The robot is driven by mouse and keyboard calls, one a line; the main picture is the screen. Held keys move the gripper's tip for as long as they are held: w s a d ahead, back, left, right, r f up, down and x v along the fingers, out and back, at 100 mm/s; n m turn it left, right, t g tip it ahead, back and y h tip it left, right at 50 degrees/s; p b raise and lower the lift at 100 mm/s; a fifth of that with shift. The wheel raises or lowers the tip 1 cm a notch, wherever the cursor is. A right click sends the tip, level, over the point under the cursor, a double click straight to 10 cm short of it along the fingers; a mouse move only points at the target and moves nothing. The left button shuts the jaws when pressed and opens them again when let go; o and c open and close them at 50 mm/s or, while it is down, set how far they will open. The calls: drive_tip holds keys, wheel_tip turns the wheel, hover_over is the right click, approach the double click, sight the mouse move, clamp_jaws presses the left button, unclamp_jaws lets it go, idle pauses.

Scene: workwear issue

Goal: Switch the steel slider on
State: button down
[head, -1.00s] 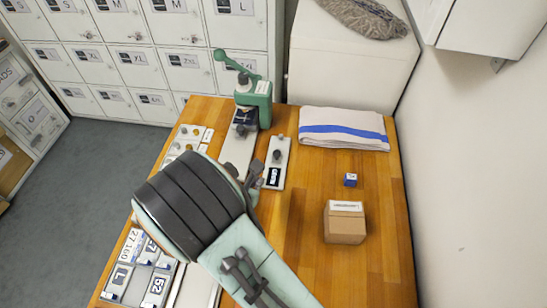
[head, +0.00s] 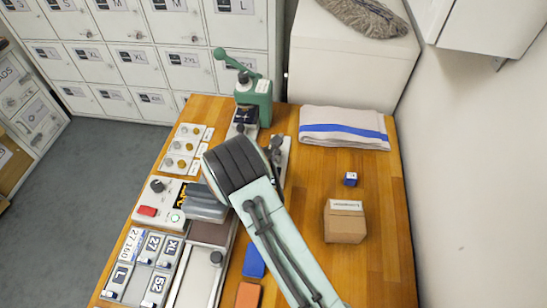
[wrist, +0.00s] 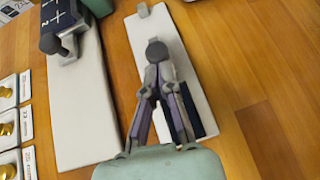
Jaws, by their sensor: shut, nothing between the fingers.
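A narrow white plate (wrist: 150,25) lies on the wooden table in the wrist view, with a round grey knob (wrist: 156,50) and a black label. I take this as the steel slider. In the head view my arm covers most of this plate (head: 285,150). My gripper (wrist: 160,76) is shut and empty, its fingertips over the plate right beside the knob. I cannot tell whether they touch it. The gripper (head: 277,150) is partly hidden behind my wrist in the head view.
A green lever press (head: 256,95) stands left of the plate on a long white base (wrist: 75,100). A folded towel (head: 345,128), a small blue box (head: 350,179) and a cardboard box (head: 344,222) lie to the right. A control box with a red button (head: 148,211) is at the left.

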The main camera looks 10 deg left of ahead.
sight(275, 151)
drive_tip(key=shift+w, duration=0.15)
drive_tip(key=shift+w, duration=1.55)
drive_tip(key=s, duration=0.4)
drive_tip(key=shift+s+a+r, duration=0.15)
drive_tip(key=shift+a+r, duration=0.2)
drive_tip(key=shift+a, duration=0.05)
drive_tip(key=v, duration=0.9)
drive_tip(key=shift+s+r, duration=0.25)
drive_tip(key=shift+s, duration=0.05)
